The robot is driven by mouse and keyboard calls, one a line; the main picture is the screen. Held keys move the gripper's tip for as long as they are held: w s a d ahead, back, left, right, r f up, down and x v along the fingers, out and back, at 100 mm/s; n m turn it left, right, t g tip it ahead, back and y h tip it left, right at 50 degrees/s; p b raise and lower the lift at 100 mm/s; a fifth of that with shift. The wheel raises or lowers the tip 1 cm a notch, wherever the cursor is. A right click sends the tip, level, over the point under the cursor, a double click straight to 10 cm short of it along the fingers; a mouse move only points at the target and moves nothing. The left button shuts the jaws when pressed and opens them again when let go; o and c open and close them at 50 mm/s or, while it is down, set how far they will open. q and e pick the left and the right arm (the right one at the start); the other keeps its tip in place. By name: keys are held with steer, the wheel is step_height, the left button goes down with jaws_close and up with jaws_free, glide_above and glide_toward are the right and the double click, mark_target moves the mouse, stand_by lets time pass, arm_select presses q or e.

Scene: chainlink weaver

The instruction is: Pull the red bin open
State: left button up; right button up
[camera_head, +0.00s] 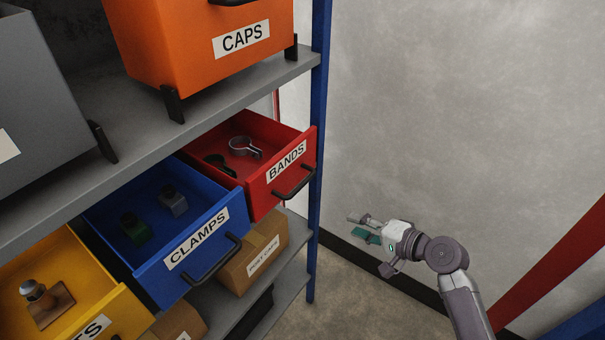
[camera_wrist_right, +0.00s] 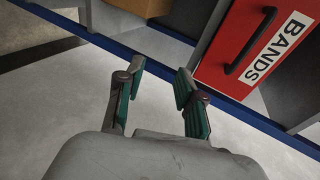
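The red bin (camera_head: 262,197), labelled BANDS, is pulled partway out of the shelf in the head view, and its inside shows. A grey ring clamp and a dark band lie in it. Its black handle (camera_head: 297,184) is on the front face. My right gripper (camera_head: 362,228) is to the right of and below the handle, apart from it. In the right wrist view its two fingers (camera_wrist_right: 160,74) are spread with nothing between them. That view also shows the red bin front (camera_wrist_right: 231,38) and handle (camera_wrist_right: 250,42) at upper right. My left gripper is not seen.
A blue bin (camera_head: 150,278) labelled CLAMPS and a yellow bin (camera_head: 108,310) also stick out on the left. A blue shelf post (camera_head: 319,110) stands just right of the red bin. Cardboard boxes (camera_head: 243,271) sit below. The floor right of the shelf is open.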

mark_target(303, 182)
step_height(303, 182, up, 11)
steer(key=s+a+n+y, duration=0.1)
steer(key=s+a+y, duration=0.2)
steer(key=p+x, duration=0.1)
steer(key=x, duration=0.3)
steer(key=p+x, duration=0.1)
steer(key=x, duration=0.3)
steer(key=p+x, duration=0.1)
steer(key=x, duration=0.3)
steer(key=shift+w, duration=0.6)
steer(key=shift+w+a+f, duration=0.15)
steer(key=shift+w+a, duration=0.1)
steer(key=shift+a, duration=0.2)
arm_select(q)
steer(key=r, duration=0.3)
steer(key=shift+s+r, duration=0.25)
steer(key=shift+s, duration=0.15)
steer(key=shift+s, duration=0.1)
arm_select(e)
jaws_close()
